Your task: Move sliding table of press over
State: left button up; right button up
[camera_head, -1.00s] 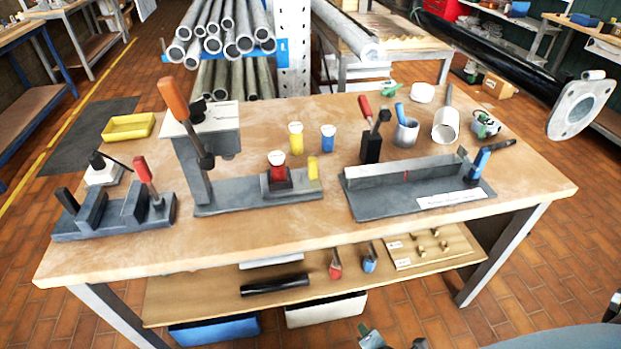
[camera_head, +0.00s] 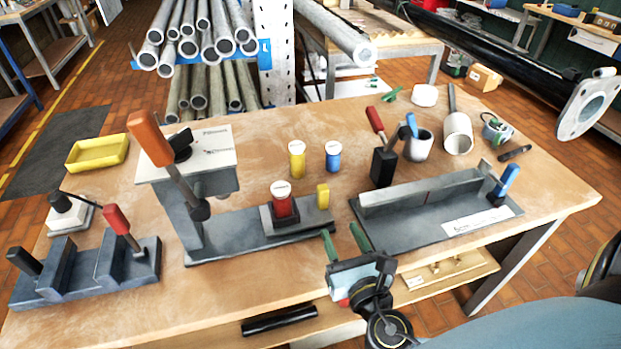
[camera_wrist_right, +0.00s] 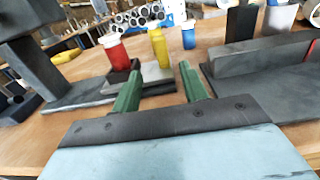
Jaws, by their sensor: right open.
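The press (camera_head: 187,170) stands on the wooden workbench, with an orange-handled lever and a long grey base. Its sliding table (camera_head: 297,213) is a grey block at the right end of that base. It carries a red cup with a white lid (camera_head: 282,200) and a yellow upright tab (camera_head: 323,196). My right gripper (camera_head: 343,240) is open and empty, just in front and right of the sliding table, its green fingers pointing toward it. In the right wrist view the sliding table (camera_wrist_right: 155,75) lies ahead of the two fingers (camera_wrist_right: 160,85). My left gripper is not in view.
A grey fixture (camera_head: 430,208) with a blue-handled clamp stands close on the right. A clamp block (camera_head: 85,270) is at the left. A yellow jar (camera_head: 297,160) and a blue jar (camera_head: 333,156) stand behind the sliding table. Bare bench (camera_head: 240,275) lies in front of the press.

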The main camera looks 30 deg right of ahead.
aim_at(325, 196)
jog(key=x, duration=0.5)
jog(key=shift+r+p, duration=0.25)
jog(key=shift+p, duration=0.15)
jog(key=x, duration=0.3)
jog(key=shift+w+d+f, duration=0.1)
jog(key=shift+w+f, duration=0.05)
jog(key=shift+w, duration=0.2)
jog(key=x, duration=0.3)
jog(key=shift+w, duration=0.1)
jog(key=shift+w+d, duration=0.1)
jog(key=shift+w, duration=0.25)
jog(key=shift+c, duration=0.2)
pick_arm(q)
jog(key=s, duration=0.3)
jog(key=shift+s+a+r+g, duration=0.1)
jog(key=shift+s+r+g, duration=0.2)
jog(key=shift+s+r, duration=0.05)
pick_arm(e)
grip_shut()
